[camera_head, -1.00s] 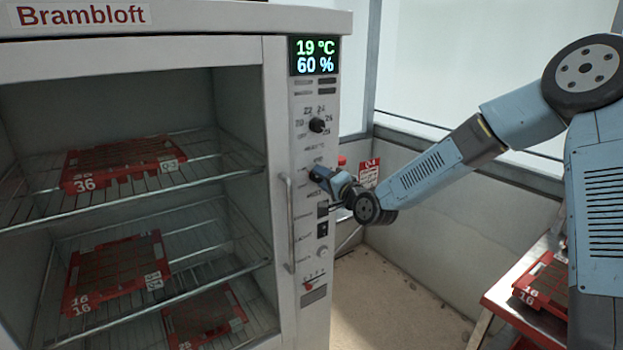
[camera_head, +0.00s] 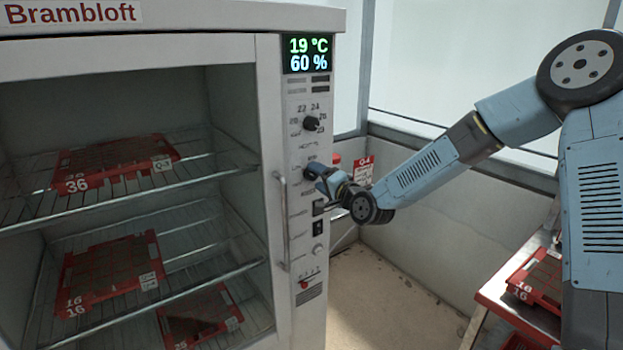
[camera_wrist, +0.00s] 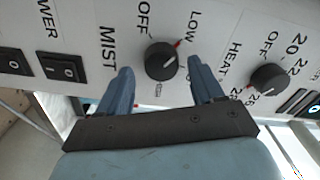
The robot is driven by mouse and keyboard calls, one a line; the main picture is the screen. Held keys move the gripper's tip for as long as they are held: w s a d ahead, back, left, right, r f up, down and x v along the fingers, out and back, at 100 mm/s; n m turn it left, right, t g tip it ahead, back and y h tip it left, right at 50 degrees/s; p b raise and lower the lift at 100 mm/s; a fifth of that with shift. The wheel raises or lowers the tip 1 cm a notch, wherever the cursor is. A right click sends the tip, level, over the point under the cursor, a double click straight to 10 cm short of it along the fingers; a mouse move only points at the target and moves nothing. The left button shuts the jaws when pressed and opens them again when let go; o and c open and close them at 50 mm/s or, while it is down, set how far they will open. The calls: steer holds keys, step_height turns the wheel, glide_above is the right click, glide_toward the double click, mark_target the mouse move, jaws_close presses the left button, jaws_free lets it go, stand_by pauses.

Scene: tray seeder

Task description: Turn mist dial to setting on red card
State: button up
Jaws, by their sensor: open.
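The mist dial (camera_wrist: 161,61) is a round black knob on the white control panel, with OFF and LOW printed around it and MIST beside it. Its white pointer line points toward the right, just below the red tick near LOW. My gripper (camera_wrist: 162,70) is open, with one blue finger on each side of the dial; I cannot tell whether they touch it. In the head view my gripper (camera_head: 318,174) is at the panel and mostly covers the dial.
The heat dial (camera_wrist: 268,78) is close to the right finger. Power switches (camera_wrist: 62,68) are at the left. The cabinet's vertical handle (camera_head: 281,222) stands left of the panel. Red trays (camera_head: 118,165) sit on its shelves. A bench (camera_head: 492,291) with a red tray is at the right.

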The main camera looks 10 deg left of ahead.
steer(key=v, duration=1.3)
steer(key=shift+d+f, duration=0.1)
steer(key=shift+d, duration=0.05)
steer(key=d+f+n+g+h, duration=0.2)
steer(key=d+n+h, duration=0.2)
steer(key=d+h, duration=0.45)
steer(key=s+d+r+g+h, duration=0.1)
steer(key=s+d+r+h, duration=0.1)
steer(key=s+d+r, duration=0.3)
steer(key=s+d+r+g+h, duration=0.1)
steer(key=s+d+r+h, duration=0.2)
steer(key=s+d+r, duration=0.3)
steer(key=s+d, duration=0.4)
steer(key=d, duration=0.4)
steer(key=shift+h, duration=0.35)
steer(key=s+d+r, duration=0.1)
steer(key=s, duration=0.3)
steer(key=s+d+r+g, duration=0.1)
steer(key=s, duration=0.3)
steer(key=s+d+g, duration=0.1)
steer(key=s+d, duration=0.1)
steer(key=s, duration=0.2)
steer(key=shift+s+r, duration=0.25)
steer(key=shift+r, duration=0.15)
